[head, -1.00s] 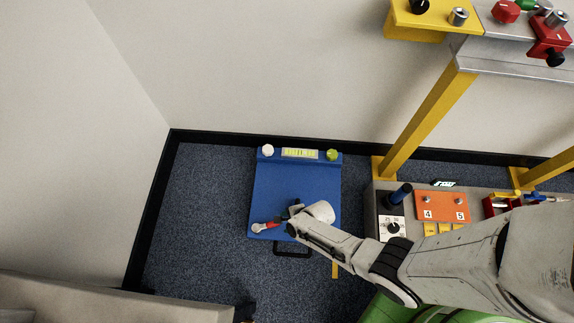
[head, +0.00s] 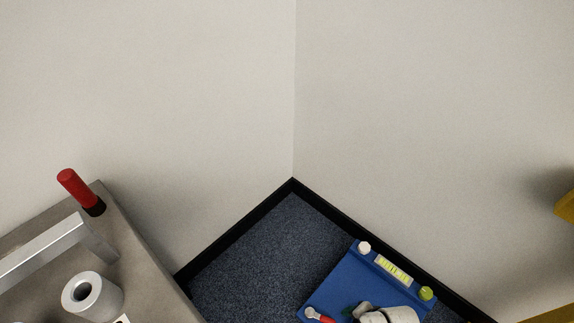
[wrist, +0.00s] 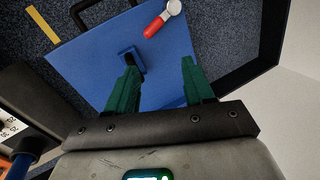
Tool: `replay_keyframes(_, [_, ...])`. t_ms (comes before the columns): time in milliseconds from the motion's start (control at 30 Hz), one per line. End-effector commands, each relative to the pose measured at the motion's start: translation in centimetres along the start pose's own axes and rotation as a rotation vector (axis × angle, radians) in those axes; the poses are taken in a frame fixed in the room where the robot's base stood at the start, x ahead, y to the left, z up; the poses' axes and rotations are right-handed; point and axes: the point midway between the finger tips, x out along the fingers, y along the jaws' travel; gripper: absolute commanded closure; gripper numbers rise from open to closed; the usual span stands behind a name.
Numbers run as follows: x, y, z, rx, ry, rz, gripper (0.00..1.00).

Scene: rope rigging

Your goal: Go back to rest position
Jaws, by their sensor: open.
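My gripper (wrist: 160,88) is open in the wrist view, its two green fingers spread apart with nothing between their tips. It is above the blue board (wrist: 90,70). A small dark peg on a blue block (wrist: 130,58) is just beyond the left finger. A red-handled tool with a pale round head (wrist: 160,22) lies on the board. In the head view my wrist shows at the bottom edge over the blue board (head: 345,290), and the fingers are mostly out of frame.
A grey bench (head: 140,265) with a red-capped handle (head: 78,188), a metal bar (head: 45,252) and a hollow cylinder (head: 92,295) stands at the lower left. Pale walls meet in the corner behind. Dark carpet (head: 250,255) is open between bench and board.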

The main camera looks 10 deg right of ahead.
Motion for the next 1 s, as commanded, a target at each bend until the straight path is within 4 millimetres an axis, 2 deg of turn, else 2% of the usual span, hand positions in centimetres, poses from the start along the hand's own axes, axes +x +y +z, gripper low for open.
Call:
replay_keyframes(33, [-1.8,-0.1,-0.1,-0.093,0.005,0.016,0.48])
replay_keyframes(300, [-11.5,0.4,0.3,-0.59,0.008,0.137,0.48])
replay_keyframes(500, [-18.2,1.5,1.0,-0.862,-0.01,0.222,0.48])
replay_keyframes(733, [-24.6,3.0,2.1,-1.081,-0.041,0.296,0.48])
replay_keyframes(800, [-26.3,2.5,2.2,-1.092,-0.045,0.3,0.48])
replay_keyframes(1000, [-29.3,1.3,2.3,-1.091,-0.045,0.299,0.48])
